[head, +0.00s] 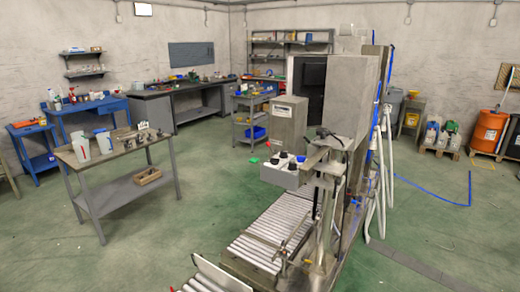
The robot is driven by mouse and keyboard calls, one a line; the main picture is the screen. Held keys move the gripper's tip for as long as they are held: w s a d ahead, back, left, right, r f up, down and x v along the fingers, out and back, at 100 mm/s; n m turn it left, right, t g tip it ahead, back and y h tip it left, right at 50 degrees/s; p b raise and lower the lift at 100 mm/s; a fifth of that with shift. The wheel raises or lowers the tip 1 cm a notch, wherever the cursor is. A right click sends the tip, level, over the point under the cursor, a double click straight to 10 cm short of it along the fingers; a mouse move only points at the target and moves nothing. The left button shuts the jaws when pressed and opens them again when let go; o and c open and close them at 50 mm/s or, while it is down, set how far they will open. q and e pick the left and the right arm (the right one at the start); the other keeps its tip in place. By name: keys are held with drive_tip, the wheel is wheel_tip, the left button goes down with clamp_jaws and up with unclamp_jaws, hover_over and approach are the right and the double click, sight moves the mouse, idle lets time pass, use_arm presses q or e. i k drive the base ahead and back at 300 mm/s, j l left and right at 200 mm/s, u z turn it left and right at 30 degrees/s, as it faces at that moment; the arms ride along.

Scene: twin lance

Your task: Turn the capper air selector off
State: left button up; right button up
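A large grey machine with a tall cabinet (352,95) stands right of centre in the head view, with a roller conveyor (270,235) in front of it. A smaller grey control box (280,178) is mounted over the conveyor. Its sloped face carries several small dark knobs or buttons (283,155). Which one is the capper air selector, and how it is set, is too small to tell. Neither of my grippers shows in the head view.
A work table (112,152) with white jugs stands at the left. Metal posts and brackets (325,205) stand beside the conveyor. White and blue hoses (380,150) hang at the machine's right side. Green floor (185,235) is open between table and conveyor.

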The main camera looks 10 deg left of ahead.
sight(301, 159)
drive_tip(key=i+l+u, duration=0.2)
drive_tip(key=u, duration=0.15)
drive_tip(key=i+l+u, duration=0.15)
drive_tip(key=l+u, duration=0.2)
drive_tip(key=i+l+u, duration=0.1)
drive_tip(key=l+u, duration=0.25)
drive_tip(key=i+j, duration=0.05)
drive_tip(key=j, duration=0.05)
